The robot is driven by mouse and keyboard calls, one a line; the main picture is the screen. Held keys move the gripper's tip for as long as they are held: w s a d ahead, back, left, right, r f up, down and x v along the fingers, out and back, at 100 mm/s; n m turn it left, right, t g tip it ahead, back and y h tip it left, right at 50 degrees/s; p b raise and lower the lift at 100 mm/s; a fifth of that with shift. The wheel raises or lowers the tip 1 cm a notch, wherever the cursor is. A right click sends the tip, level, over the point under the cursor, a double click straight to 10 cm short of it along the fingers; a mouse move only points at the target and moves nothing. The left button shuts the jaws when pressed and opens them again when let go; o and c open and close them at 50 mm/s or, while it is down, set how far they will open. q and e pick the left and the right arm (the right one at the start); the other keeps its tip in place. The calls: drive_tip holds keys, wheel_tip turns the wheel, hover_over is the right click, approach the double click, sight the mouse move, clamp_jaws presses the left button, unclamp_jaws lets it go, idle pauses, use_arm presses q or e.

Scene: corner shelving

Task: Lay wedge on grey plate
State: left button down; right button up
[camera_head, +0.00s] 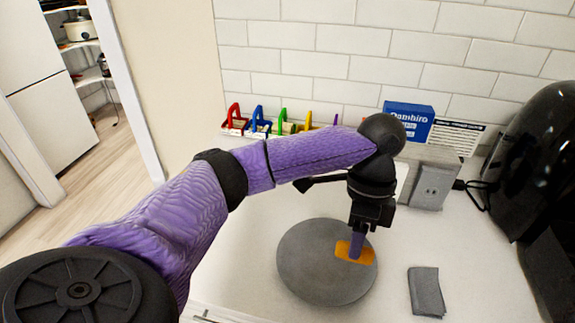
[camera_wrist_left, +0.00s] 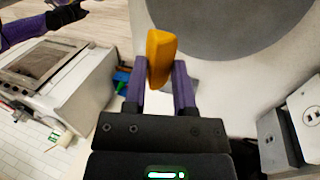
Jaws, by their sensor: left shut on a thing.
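The orange wedge (camera_head: 348,252) is between the purple fingers of my left gripper (camera_head: 357,243), over the right part of the round grey plate (camera_head: 315,265). In the left wrist view the wedge (camera_wrist_left: 162,52) stands between the two fingertips (camera_wrist_left: 160,85), with the grey plate (camera_wrist_left: 225,30) beyond it. My left gripper is shut on the wedge. I cannot tell whether the wedge touches the plate. A purple and black arm part, likely my right gripper (camera_wrist_left: 65,15), shows at the upper left of that view; its jaws are unclear.
A grey folded cloth (camera_head: 427,291) lies right of the plate. A grey socket box (camera_head: 432,183) and a large black appliance (camera_head: 545,160) stand behind and at the right. A blue box (camera_head: 408,120) and a row of coloured holders (camera_head: 258,121) line the tiled wall.

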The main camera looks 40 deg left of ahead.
sight(325, 260)
use_arm(q)
drive_tip(key=w+a+m+t+y, duration=0.15)
drive_tip(key=a+m+y, duration=0.3)
drive_tip(key=m, duration=1.25)
drive_tip(key=f+b, duration=0.1)
drive_tip(key=f, duration=0.4)
drive_tip(key=f+b, duration=0.2)
drive_tip(key=f, duration=0.3)
drive_tip(key=shift+a+f, duration=0.2)
drive_tip(key=shift+f, duration=0.1)
drive_tip(key=shift+r, duration=0.15)
drive_tip(key=c, duration=0.7)
unclamp_jaws()
